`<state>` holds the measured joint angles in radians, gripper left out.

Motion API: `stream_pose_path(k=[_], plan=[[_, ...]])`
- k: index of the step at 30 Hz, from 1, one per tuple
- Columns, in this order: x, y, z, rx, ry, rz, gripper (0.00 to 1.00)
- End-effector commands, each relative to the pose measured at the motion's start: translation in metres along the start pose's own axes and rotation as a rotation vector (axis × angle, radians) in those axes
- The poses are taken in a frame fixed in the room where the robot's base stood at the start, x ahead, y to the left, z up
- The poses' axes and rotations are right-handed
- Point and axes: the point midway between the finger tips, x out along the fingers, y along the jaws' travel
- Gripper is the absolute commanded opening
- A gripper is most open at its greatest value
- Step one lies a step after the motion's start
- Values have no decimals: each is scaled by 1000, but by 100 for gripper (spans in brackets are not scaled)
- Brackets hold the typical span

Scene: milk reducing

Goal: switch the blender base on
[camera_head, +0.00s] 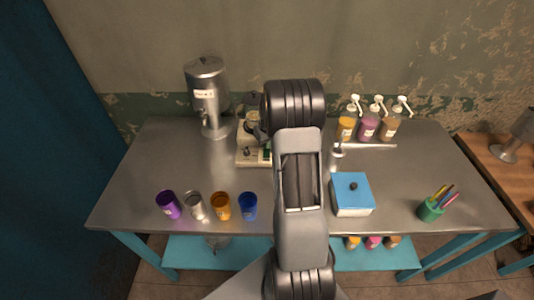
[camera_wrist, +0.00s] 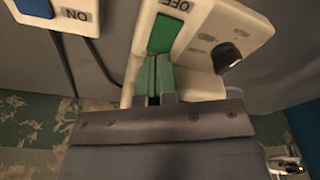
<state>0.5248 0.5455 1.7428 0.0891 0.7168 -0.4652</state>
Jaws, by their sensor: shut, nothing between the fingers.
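The blender base (camera_head: 252,156) is a cream box at the middle back of the table, partly hidden by my arm in the head view. In the wrist view the base (camera_wrist: 199,20) shows upside down, with a green switch (camera_wrist: 165,34) beside an OFF label and a dark knob (camera_wrist: 227,57). My gripper (camera_wrist: 155,58) is shut and empty, its tips right at the lower end of the green switch; I cannot tell whether they touch it. My fingertips are hidden in the head view.
In the wrist view, another pale housing (camera_wrist: 78,14) labelled ON is at the left. A steel dispenser (camera_head: 208,95) stands left of the base, pump bottles (camera_head: 369,127) and a blue-lidded box (camera_head: 351,192) right. Several cups (camera_head: 221,206) line the front edge. The table's left middle is clear.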

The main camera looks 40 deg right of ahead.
Motion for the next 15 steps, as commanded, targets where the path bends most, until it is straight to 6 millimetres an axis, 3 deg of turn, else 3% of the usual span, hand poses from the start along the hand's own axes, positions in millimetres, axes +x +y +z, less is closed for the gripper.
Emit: stream_pose_path(k=[15], plan=[[9,0,1,0,0,0,0]])
